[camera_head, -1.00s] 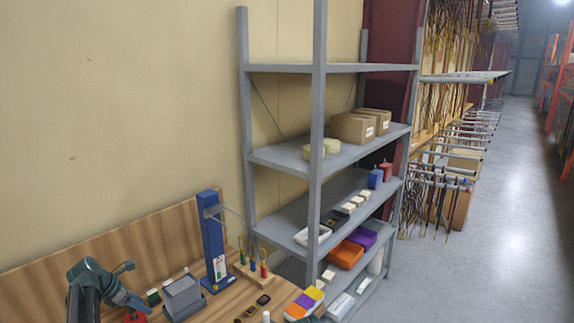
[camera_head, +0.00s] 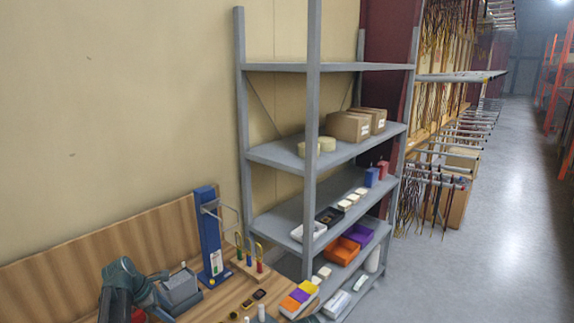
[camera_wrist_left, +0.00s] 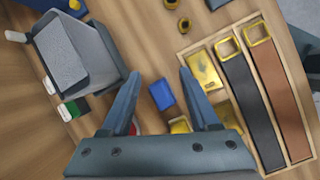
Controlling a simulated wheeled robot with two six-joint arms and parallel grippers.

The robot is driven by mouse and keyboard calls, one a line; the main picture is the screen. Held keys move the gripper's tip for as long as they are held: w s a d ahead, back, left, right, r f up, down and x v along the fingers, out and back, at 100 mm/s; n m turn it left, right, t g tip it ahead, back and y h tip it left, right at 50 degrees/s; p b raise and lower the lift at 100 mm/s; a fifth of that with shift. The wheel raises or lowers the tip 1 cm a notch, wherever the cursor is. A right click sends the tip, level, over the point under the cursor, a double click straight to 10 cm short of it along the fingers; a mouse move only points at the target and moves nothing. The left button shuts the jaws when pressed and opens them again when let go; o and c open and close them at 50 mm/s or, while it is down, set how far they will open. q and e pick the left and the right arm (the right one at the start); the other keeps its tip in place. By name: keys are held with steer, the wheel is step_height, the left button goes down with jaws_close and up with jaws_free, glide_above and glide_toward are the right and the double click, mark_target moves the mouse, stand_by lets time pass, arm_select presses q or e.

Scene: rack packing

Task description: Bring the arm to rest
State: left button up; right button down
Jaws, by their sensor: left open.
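My left arm comes in at the lower left of the head view, over the wooden bench (camera_head: 215,299). Its gripper (camera_head: 160,303) is low beside a grey bin (camera_head: 181,288); its fingertips are hard to make out there. In the left wrist view the two fingers of the left gripper (camera_wrist_left: 158,88) stand apart, with nothing held between them. A small blue block (camera_wrist_left: 162,95) lies on the bench below, seen between the fingers. A red thing near the left finger is mostly hidden. My right gripper is not in view.
A wooden tray (camera_wrist_left: 309,148) with black and brown straps and yellow pieces lies right of the gripper in the wrist view. A blue stand (camera_head: 209,240) rises behind the bin. A grey shelf rack (camera_head: 313,110) stands beyond the bench. The aisle floor (camera_head: 500,230) is clear.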

arm_select(q)
steer(key=s+d+f+m+g+y, duration=0.1)
steer(key=s+d+m+y, duration=0.1)
steer(key=s+d+m, duration=0.9)
steer(key=s+d+f+m+g+y+b, duration=0.1)
steer(key=s+d+f+m+g+y, duration=0.1)
steer(key=s+d+m, duration=1)
steer(key=d+m+y, duration=0.1)
steer(key=d+m, duration=0.2)
steer(key=d, duration=0.4)
steer(key=shift+d+m, duration=0.2)
steer(key=shift+m, duration=0.2)
